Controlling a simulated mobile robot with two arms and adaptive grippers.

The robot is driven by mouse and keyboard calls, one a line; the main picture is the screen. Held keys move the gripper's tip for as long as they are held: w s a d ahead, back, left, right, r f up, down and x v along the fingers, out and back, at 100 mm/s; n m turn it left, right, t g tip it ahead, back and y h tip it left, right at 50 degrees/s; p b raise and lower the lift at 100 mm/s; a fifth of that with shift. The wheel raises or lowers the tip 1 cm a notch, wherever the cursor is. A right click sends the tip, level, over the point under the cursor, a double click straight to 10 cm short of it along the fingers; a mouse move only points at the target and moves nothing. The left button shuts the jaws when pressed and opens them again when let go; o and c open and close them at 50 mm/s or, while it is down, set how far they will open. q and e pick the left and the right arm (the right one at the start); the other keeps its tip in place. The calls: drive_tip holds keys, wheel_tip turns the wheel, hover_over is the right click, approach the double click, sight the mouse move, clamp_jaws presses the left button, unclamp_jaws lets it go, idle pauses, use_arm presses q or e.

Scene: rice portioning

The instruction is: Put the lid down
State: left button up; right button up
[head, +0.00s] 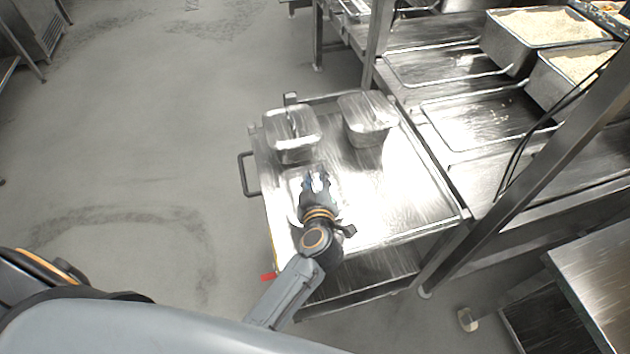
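My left gripper (317,180) is over the left part of a steel cart top (400,205), pointing away from me toward two containers. A flat, pale, shiny piece that looks like the lid (293,187) shows around and under the gripper, mostly hidden by it. I cannot tell whether the fingers are closed on it or whether it rests on the cart. A clear or metal container (291,150) stands just beyond the gripper. A second such container (368,118) stands to its right. My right gripper is not in view.
The cart's right part is bare with strong glare. A handle (246,174) sticks out on its left side. A steel counter (480,120) at right holds rice-filled pans (545,27). A steel post (530,175) crosses the right side. The floor at left is clear.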

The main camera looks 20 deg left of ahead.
use_arm(q)
drive_tip(key=b+v, duration=0.1)
drive_tip(key=v, duration=1.1)
